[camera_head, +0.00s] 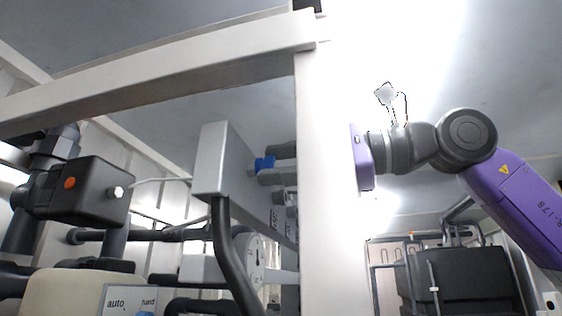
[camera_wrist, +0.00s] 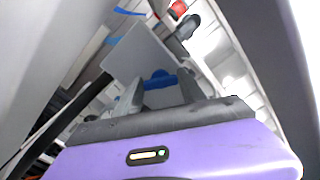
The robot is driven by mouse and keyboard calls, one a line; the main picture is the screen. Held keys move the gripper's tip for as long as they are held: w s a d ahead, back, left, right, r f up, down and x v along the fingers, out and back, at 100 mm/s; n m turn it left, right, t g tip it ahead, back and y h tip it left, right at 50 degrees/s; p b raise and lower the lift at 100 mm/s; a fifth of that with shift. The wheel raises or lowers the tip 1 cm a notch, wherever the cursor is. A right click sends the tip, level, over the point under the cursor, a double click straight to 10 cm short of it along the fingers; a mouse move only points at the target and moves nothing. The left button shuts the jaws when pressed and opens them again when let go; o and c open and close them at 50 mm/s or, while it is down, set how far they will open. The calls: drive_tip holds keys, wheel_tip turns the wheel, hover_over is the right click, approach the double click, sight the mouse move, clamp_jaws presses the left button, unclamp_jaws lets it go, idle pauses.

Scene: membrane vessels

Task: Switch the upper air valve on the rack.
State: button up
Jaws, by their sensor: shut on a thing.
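The upper air valve's small blue handle (camera_head: 264,163) sticks out from the side of a light grey box (camera_head: 210,158) on the rack. My gripper (camera_head: 272,166) reaches behind the white upright post from the right, and its grey fingertips are at the blue handle. The post hides the middle of my gripper. In the wrist view the blue handle (camera_wrist: 161,79) shows between the two grey fingers of my gripper (camera_wrist: 158,90), with the box (camera_wrist: 138,52) just beyond. My gripper is shut on the handle. Which way the handle is turned cannot be told.
The white post (camera_head: 325,200) and top beam (camera_head: 150,80) stand close to my arm. Below the box are a round dial (camera_head: 250,262) and a dark hose (camera_head: 228,255). A black actuator (camera_head: 85,190) is at left. A dark tank (camera_head: 465,280) stands at right.

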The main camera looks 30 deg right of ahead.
drive_tip(key=shift+f+n, duration=0.1)
drive_tip(key=shift+n, duration=1.9)
drive_tip(key=o, duration=1.4)
drive_tip(key=shift+c, duration=0.2)
drive_tip(key=shift+s, duration=0.1)
drive_tip(key=b+v, duration=0.2)
drive_tip(key=v, duration=0.5)
drive_tip(key=shift+s+d, duration=0.3)
